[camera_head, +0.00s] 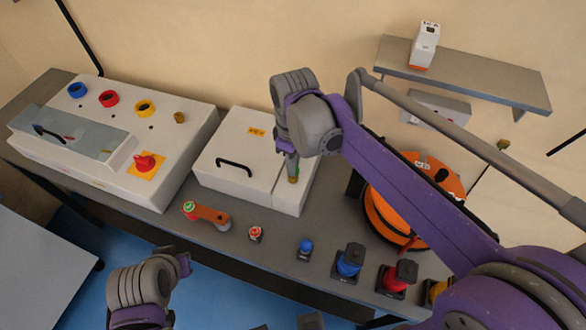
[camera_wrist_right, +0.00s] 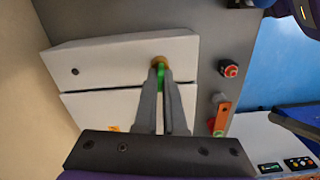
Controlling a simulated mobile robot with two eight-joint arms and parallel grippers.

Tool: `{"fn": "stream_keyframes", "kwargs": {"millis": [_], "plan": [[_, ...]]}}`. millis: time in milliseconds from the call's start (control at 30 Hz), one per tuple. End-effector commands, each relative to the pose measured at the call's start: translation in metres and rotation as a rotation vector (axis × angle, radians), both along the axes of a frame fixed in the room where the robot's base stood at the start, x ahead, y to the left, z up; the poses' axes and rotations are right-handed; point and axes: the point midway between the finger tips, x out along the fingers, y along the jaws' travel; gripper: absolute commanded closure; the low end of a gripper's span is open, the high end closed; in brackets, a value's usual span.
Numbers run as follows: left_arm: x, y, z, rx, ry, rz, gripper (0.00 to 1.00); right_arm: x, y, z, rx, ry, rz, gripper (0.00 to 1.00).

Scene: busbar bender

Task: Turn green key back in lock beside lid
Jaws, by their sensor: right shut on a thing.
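My right gripper (camera_head: 290,165) points down at the white box beside the lid. In the right wrist view its fingers (camera_wrist_right: 162,80) are shut on the green key (camera_wrist_right: 160,73). The key stands in the round brass lock (camera_wrist_right: 158,61), on the narrow strip beside the lid. In the head view the lock (camera_head: 293,179) shows just under the fingertips, and the key is mostly hidden. The lid (camera_head: 238,152) is closed and has a black handle (camera_head: 235,167) and an orange label.
A control box (camera_head: 110,140) with coloured rings and a red knob stands at the left. An orange lever (camera_head: 208,214), a red button (camera_head: 255,233) and several coloured devices line the front edge. An orange round machine (camera_head: 400,225) stands right, partly behind my right arm.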

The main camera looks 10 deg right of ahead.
Motion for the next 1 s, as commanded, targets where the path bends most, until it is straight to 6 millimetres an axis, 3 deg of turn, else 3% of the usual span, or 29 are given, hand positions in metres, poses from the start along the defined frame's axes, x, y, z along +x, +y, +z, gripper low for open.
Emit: {"fn": "stream_keyframes", "kwargs": {"millis": [267,300,467,800,1000], "plan": [[0.000,0.000,0.001,0.000,-0.001,0.000,1.00,0.000,0.000,0.000,0.000,0.000,0.283,1.00],[0.000,0.000,0.001,0.000,0.000,0.000,1.00,0.000,0.000,0.000,0.000,0.000,0.284,0.87],[0.000,0.000,0.001,0.000,0.000,0.000,1.00,0.000,0.000,0.000,0.000,0.000,0.280,0.58],[0.000,0.000,0.001,0.000,-0.001,0.000,1.00,0.000,0.000,0.002,0.000,0.000,0.278,0.58],[0.001,0.000,0.004,0.000,-0.003,0.000,1.00,0.000,0.000,0.030,0.001,0.000,0.278,0.58]]}}
